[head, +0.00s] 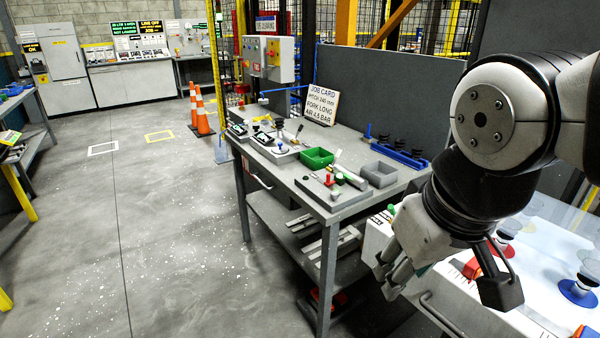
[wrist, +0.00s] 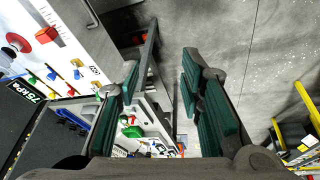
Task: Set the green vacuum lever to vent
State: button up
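A white bench panel (wrist: 70,18) with small coloured levers shows at the left of the wrist view. A green lever (wrist: 32,79) is among them, beside a blue one (wrist: 51,75); its exact setting is too small to tell. In the head view, a small green knob (head: 391,208) shows at the white bench's far edge, left of my arm. My gripper (wrist: 160,72) is open and empty, its green-padded fingers apart. The levers lie left of the fingers, not between them. In the head view my gripper (head: 393,276) hangs at the white bench's left side, partly hidden by my wrist.
A black display reading 75 kPa (wrist: 28,92) sits near the levers, with yellow (wrist: 77,62) and red (wrist: 75,75) levers close by. A grey workbench (head: 300,185) with a green bin (head: 316,158) stands left of my arm. The floor (head: 150,230) farther left is open.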

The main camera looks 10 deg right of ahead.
jog(key=w+d+f+n+g+h+b, duration=0.4)
jog(key=w+d+f, duration=0.2)
jog(key=w+f, duration=0.25)
jog(key=n+t+h+b, duration=0.3)
jog(key=n+h+b, duration=0.6)
jog(key=n+h, duration=0.45)
send_near(392, 209)
jog(key=shift+n, duration=0.25)
jog(key=w+d, duration=0.1)
jog(key=d, duration=0.6)
jog(key=w+d, duration=0.1)
jog(key=d, duration=0.2)
jog(key=shift+w+d+f+b, duration=0.35)
jog(key=shift+d+b, duration=0.05)
jog(key=shift+c, duration=0.6)
grip_shut()
